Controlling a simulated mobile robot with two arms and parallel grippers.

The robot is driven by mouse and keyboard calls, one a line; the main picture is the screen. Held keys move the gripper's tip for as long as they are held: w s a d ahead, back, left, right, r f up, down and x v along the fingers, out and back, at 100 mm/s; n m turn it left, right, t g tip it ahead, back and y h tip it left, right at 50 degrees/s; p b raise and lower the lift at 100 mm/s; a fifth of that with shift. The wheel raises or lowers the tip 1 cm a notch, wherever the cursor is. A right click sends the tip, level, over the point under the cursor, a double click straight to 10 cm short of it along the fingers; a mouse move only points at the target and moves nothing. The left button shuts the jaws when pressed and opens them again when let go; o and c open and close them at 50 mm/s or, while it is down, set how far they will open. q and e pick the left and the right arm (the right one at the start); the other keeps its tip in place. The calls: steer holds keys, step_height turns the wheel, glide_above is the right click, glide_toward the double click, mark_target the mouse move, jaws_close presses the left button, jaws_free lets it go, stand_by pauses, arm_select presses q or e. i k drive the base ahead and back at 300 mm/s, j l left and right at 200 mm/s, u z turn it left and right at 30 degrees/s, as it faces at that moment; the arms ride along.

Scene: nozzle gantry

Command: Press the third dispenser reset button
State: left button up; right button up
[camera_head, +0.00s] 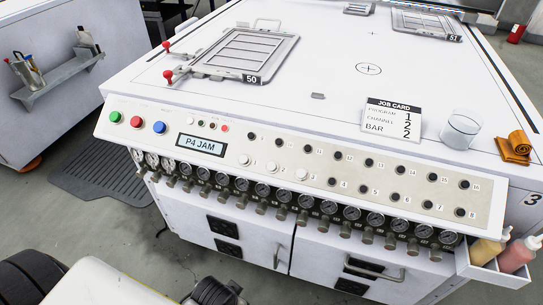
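A control panel (480,205) slopes along the front of a white machine. It carries two rows of small numbered round buttons. In the lower row, the first (244,160), second (271,168) and third (302,174) from the left are pale; those further right are dark. The third pale one seems to be marked 3. I cannot read any label saying "dispenser reset". A display (201,145) reads "P4 JAM". Green (115,117), red (136,122) and blue (159,127) buttons sit at the panel's left end. Neither of my grippers is in view.
Pressure gauges (262,189) with knobs line the panel's lower edge. A job card (392,119), a clear cup (462,128) and an orange cloth roll (517,145) are on the machine top. Bottles (519,254) stand in a side tray at right. The space before the panel is clear.

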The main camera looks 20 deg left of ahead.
mark_target(158, 127)
steer(key=u, duration=1.5)
